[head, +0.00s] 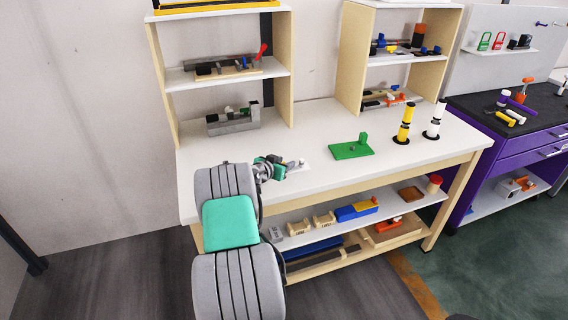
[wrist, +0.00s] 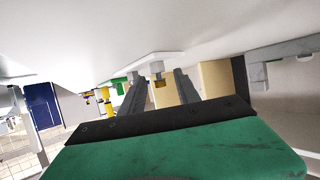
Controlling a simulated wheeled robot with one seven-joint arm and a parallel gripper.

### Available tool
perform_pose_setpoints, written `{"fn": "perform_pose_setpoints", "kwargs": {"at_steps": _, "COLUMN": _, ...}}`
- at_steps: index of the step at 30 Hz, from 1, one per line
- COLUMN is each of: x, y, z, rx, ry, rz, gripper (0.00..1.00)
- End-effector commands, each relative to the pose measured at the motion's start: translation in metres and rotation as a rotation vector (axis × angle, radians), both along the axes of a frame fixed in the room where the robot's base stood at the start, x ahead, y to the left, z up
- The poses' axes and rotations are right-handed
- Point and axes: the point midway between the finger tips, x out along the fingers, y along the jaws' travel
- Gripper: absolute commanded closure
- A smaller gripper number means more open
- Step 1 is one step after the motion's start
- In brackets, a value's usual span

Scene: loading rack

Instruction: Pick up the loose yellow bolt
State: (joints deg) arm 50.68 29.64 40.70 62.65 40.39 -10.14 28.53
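The wrist view is upside down, with the white tabletop along its top. My gripper (wrist: 158,78) is open, one finger on each side of the piece in the picture, with gaps visible on both sides. Depth between fingertips and bolt is hard to judge. In the head view my gripper (head: 283,166) is low over the bench beside the white plate (head: 296,167); the bolt is too small to make out there.
A green fixture (head: 352,151) stands to the right on the workbench (head: 315,127). Beyond it are a yellow post (head: 405,124) and a white post (head: 434,121). A grey vise-like block (head: 233,122) sits behind my gripper. Shelf uprights (head: 273,70) stand at the back.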

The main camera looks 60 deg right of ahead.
Motion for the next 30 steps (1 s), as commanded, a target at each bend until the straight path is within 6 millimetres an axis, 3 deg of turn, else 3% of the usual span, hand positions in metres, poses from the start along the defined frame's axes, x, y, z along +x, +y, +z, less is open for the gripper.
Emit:
{"fn": "perform_pose_setpoints", "kwargs": {"at_steps": 4, "x": 0.0007, "y": 0.0005, "z": -0.0001, "rx": 0.0, "ry": 0.0, "rz": 0.001, "gripper": 0.62}}
{"fn": "perform_pose_setpoints", "kwargs": {"at_steps": 18, "x": 0.001, "y": 0.0009, "z": 0.0001, "rx": 0.001, "ry": -0.001, "rz": 0.002, "gripper": 1.0}}
{"fn": "perform_pose_setpoints", "kwargs": {"at_steps": 30, "x": 0.0011, "y": 0.0009, "z": 0.0001, "rx": 0.0, "ry": -0.001, "rz": 0.002, "gripper": 1.0}}
